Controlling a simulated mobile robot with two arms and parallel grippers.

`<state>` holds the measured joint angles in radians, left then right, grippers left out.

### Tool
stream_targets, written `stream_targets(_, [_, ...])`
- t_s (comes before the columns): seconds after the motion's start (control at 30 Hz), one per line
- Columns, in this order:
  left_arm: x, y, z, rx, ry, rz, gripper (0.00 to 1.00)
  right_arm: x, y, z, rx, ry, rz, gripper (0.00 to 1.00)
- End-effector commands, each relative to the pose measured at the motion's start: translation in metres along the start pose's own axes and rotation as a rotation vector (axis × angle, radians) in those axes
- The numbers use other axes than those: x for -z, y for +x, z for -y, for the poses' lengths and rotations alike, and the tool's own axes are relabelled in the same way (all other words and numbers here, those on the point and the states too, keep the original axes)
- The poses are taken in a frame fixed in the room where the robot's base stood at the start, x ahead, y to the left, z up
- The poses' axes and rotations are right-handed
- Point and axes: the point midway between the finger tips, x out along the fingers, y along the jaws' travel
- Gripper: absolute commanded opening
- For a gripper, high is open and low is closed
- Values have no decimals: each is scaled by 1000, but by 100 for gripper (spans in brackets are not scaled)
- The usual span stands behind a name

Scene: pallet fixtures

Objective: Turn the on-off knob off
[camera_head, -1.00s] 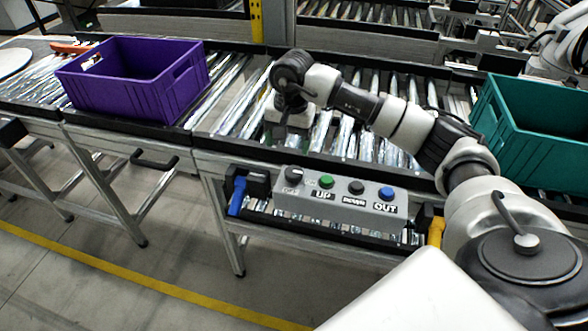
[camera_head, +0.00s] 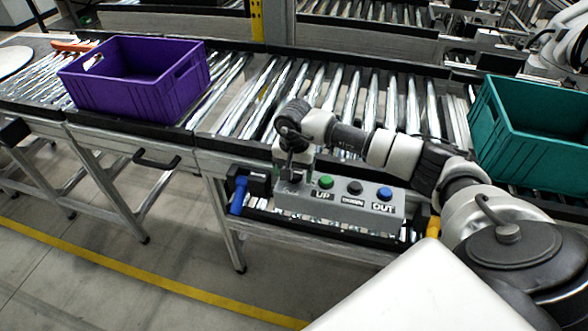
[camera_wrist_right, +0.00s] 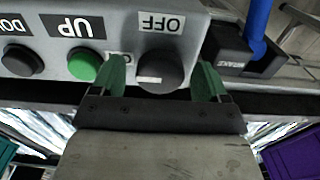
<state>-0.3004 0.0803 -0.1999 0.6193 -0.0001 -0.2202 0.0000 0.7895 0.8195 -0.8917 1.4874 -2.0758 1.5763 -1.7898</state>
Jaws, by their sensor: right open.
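The black on-off knob (camera_wrist_right: 160,72) sits on the grey control box (camera_head: 330,208), at its left end. In the head view my right gripper covers the knob. My right gripper (camera_wrist_right: 157,82) is open, with one green fingertip on each side of the knob and a visible gap to each. In the head view it is above the box's left end (camera_head: 291,168). My left gripper is not in view.
Beside the knob are a green UP button (camera_head: 326,181), a black button (camera_head: 355,187) and a blue OUT button (camera_head: 384,193). A blue handle (camera_head: 238,195) stands left of the box. A purple crate (camera_head: 135,85) and a teal crate (camera_head: 535,130) rest on the roller conveyor.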

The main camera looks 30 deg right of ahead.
Motion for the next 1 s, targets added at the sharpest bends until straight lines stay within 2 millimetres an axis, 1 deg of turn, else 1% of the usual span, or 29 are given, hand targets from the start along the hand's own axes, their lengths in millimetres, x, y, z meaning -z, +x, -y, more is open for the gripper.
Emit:
stream_targets(0.13, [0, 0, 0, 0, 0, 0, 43, 0, 0, 0, 0, 0, 0, 75])
stream_targets(0.4, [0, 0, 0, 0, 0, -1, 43, 0, 0, 0, 0, 0, 1, 34])
stream_targets(0.47, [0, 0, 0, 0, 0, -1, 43, 0, 0, 0, 0, 0, 1, 26])
stream_targets(0.77, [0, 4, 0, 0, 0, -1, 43, 0, 1, 0, 0, 38, 1, 26])
stream_targets(1.0, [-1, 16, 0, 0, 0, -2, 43, 0, 2, 0, 1, 176, 0, 26])
